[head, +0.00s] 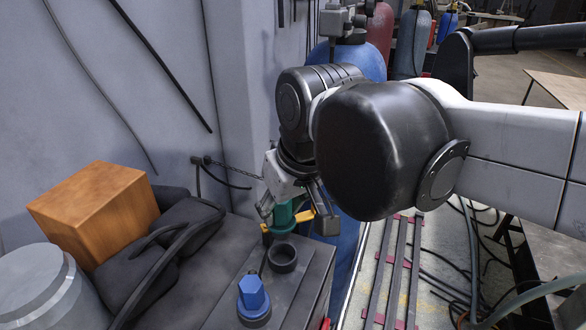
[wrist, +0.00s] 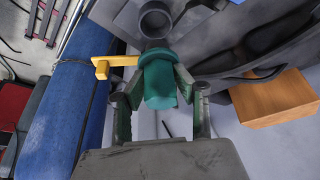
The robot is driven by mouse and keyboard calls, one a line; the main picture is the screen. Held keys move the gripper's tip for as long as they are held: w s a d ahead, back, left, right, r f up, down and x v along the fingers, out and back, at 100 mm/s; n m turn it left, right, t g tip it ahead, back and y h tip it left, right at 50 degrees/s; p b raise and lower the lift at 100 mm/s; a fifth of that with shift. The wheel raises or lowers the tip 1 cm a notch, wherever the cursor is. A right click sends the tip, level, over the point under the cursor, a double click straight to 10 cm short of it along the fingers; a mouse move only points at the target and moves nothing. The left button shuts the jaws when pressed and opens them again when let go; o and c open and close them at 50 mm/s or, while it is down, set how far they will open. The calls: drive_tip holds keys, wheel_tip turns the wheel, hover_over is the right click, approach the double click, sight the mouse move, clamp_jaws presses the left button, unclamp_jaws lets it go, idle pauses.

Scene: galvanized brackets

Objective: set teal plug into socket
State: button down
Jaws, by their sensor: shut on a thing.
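The teal plug (head: 284,214) has a yellow lever (head: 301,218) sticking out at its side. My gripper (head: 293,208) is shut on the plug and holds it roughly upright near the back edge of the grey bench. In the wrist view, the plug (wrist: 160,84) sits between my gripper's fingers (wrist: 160,96), with the yellow lever (wrist: 116,61) pointing left. An open black ring socket (head: 283,257) stands on the bench in front of the plug and looks empty. It also shows in the wrist view (wrist: 155,13). The plug's lower end is partly hidden.
An orange-brown box (head: 97,208), dark bags (head: 180,231) and a grey canister (head: 40,288) crowd the left. A blue cylinder (head: 349,230) stands close behind the bench's right edge.

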sight(284, 236)
drive_tip(key=shift+f+b, duration=1.2)
drive_tip(key=shift+f, duration=0.6)
drive_tip(key=shift+f, duration=0.3)
drive_tip(key=shift+f+b, duration=1.1)
drive_tip(key=shift+f, duration=0.55)
drive_tip(key=c, duration=1.3)
unclamp_jaws()
drive_tip(key=shift+d+r, duration=0.1)
drive_tip(key=v, duration=1.1)
drive_tip(key=shift+s+r, duration=0.15)
drive_tip(key=shift+r, duration=0.25)
